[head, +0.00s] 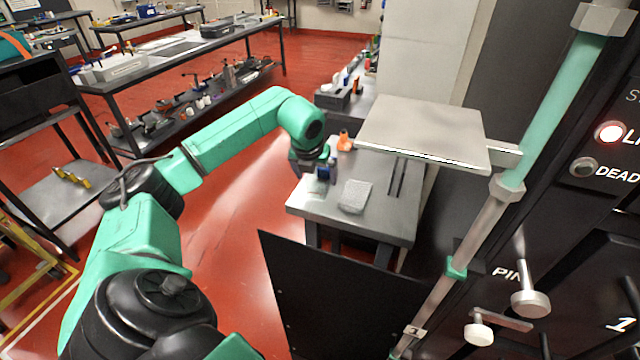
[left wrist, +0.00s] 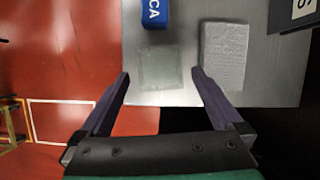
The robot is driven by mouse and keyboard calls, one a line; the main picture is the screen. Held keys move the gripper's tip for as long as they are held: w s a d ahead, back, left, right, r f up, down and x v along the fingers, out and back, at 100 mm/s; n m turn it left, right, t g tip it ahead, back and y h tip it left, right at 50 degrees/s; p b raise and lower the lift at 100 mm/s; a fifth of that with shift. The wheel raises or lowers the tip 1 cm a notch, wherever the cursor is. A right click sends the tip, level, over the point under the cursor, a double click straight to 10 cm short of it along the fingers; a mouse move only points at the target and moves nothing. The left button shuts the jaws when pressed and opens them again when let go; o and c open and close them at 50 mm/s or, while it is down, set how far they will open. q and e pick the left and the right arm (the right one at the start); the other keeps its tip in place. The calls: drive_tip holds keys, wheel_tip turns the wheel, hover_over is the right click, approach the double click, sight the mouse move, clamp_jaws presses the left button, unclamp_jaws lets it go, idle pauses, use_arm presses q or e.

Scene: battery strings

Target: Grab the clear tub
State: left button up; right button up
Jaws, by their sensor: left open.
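The clear tub (left wrist: 160,71) shows in the left wrist view as a faint see-through square near the edge of the grey table (left wrist: 185,20). My left gripper (left wrist: 160,76) is open, its two fingers apart on either side of the tub in that view, with nothing between them held. I cannot tell the height gap. In the head view my left gripper (head: 312,165) hangs over the table's left edge and largely hides the tub. My right gripper is not in view.
A grey textured block (left wrist: 224,56) lies right of the tub, also seen in the head view (head: 355,196). A blue lettered item (left wrist: 155,13) sits just beyond the tub. An orange bottle (head: 344,141) stands behind. A raised metal plate (head: 425,130) overhangs the table's right side.

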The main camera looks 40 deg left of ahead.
use_arm(q)
drive_tip(key=p+x, duration=0.1)
drive_tip(key=x, duration=0.3)
drive_tip(key=shift+f+p, duration=0.15)
drive_tip(key=shift+p, duration=0.15)
drive_tip(key=shift+w+a+f, duration=0.15)
drive_tip(key=shift+f, duration=0.1)
drive_tip(key=c, duration=1.4)
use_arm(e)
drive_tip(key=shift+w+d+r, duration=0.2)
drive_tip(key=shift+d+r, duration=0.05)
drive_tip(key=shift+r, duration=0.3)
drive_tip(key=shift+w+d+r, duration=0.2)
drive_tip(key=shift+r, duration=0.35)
